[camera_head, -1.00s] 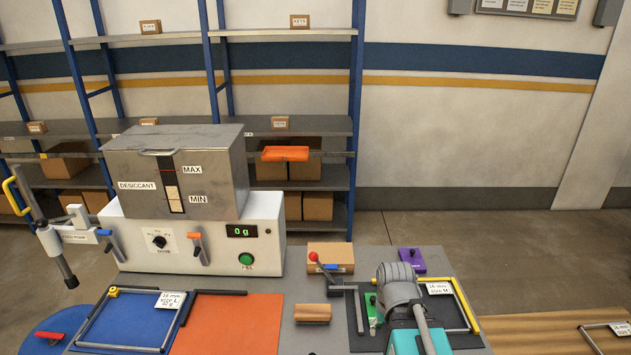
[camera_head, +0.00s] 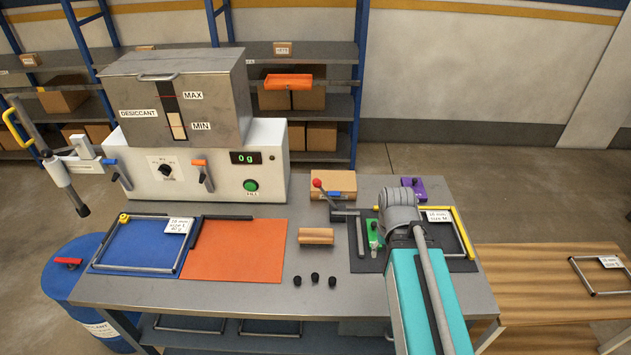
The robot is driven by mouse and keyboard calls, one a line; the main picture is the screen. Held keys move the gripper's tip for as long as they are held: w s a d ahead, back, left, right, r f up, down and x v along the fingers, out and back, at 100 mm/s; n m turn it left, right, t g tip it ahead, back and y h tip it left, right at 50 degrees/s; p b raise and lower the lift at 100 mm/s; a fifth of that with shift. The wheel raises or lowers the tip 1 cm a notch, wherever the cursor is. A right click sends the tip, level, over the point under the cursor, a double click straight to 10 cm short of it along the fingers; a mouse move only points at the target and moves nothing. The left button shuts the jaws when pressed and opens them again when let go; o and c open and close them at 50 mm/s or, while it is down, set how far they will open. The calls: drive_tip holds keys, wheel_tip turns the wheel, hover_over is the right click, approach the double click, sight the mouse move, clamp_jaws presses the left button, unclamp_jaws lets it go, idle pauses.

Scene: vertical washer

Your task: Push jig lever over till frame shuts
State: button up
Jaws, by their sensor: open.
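The jig's dark base plate (camera_head: 357,262) lies at the right of the bench. Its lever, with a red ball (camera_head: 317,183), leans up and left at the plate's back left corner. A frame with a yellow bar (camera_head: 463,232) and a size M label (camera_head: 438,216) lies on the plate's right part. A green block (camera_head: 373,235) stands near the plate's middle. My grey wrist (camera_head: 398,210) hangs over the jig, to the right of the lever and apart from it in the picture. My gripper's fingers are hidden, and my arm covers part of the frame, so its joint cannot be judged.
A cardboard box (camera_head: 333,184) stands behind the lever and a purple block (camera_head: 413,187) behind the jig. A wooden block (camera_head: 316,236) and several black knobs (camera_head: 315,277) lie left of the jig. The filling machine (camera_head: 270,165) stands farther left. A wooden table (camera_head: 540,265) is at right.

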drive_tip(key=w+a+r+h+p, duration=0.25)
drive_tip(key=w+a, duration=0.25)
drive_tip(key=w, duration=0.3)
drive_tip(key=m+t+h+p, duration=0.1)
drive_tip(key=t+h+p, duration=0.2)
drive_tip(key=h+p, duration=0.15)
approach(318, 185)
drive_tip(key=a+r, duration=0.1)
drive_tip(key=shift+y, duration=0.3)
drive_tip(key=shift+w+d+f, duration=0.1)
drive_tip(key=b+x, duration=0.6)
drive_tip(key=x, duration=0.2)
drive_tip(key=shift+w+f+b, duration=0.1)
drive_tip(key=shift+w+b, duration=0.05)
drive_tip(key=shift+b, duration=0.2)
drive_tip(key=shift+b+x, duration=2.05)
drive_tip(key=shift+x, duration=0.6)
drive_tip(key=shift+w+d, duration=0.1)
clamp_jaws()
